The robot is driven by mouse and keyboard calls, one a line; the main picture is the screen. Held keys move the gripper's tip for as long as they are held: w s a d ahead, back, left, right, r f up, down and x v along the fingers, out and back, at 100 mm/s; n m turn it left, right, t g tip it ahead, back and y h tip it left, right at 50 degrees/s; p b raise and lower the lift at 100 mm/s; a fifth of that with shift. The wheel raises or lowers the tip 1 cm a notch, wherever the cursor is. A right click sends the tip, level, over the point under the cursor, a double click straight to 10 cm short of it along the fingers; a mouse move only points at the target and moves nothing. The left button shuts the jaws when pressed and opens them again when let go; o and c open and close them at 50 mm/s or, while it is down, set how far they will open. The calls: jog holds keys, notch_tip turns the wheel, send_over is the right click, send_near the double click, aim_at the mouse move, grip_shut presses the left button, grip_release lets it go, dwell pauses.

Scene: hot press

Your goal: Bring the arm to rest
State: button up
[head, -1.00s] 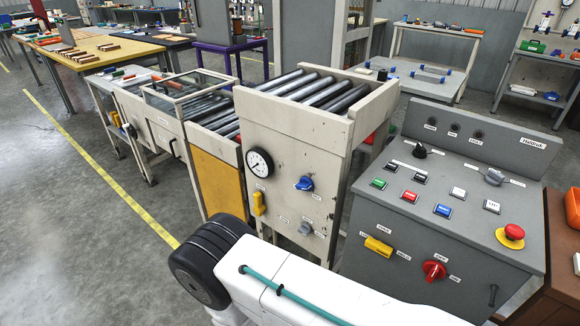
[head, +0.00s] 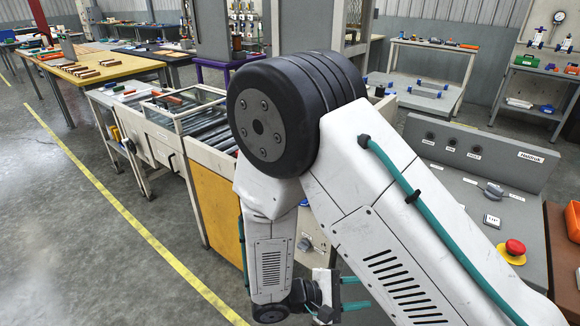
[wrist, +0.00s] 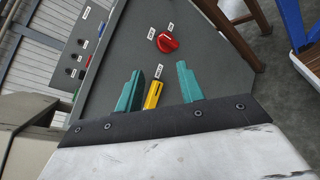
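My gripper (wrist: 160,86) is open and empty, with its two teal fingers spread apart in the wrist view. In the head view my gripper (head: 356,293) is low, in front of the grey control console (head: 470,195), and points right towards its front. My white arm is folded, with its black joint raised in the middle of the picture. In the wrist view a yellow switch (wrist: 153,95) on the console front shows between the fingertips, and a red rotary knob (wrist: 168,42) is beyond. How far the fingers are from the switch is hard to tell.
A red emergency button (head: 513,248) sits on the console top. The roller conveyor (head: 205,125) and its yellow panel (head: 218,215) stand left of the arm, partly hidden. A brown table (head: 562,250) is at the right edge. The floor (head: 80,240) at left is clear.

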jog(key=s+d+r+m+y, duration=0.3)
jog(key=s+r+m+y, duration=0.1)
jog(key=r, duration=0.5)
jog(key=s+d+r+m+g+y, duration=0.1)
jog(key=s+d+r+m+y, duration=0.3)
jog(key=r, duration=0.6)
jog(key=s+d+r+m+y, duration=0.3)
jog(key=r+y, duration=0.4)
jog(key=r, duration=0.3)
jog(key=shift+s+d+r+m+y, duration=0.35)
jog(key=shift+s+d, duration=0.2)
jog(key=shift+s, duration=0.65)
jog(key=shift+d+f, duration=0.1)
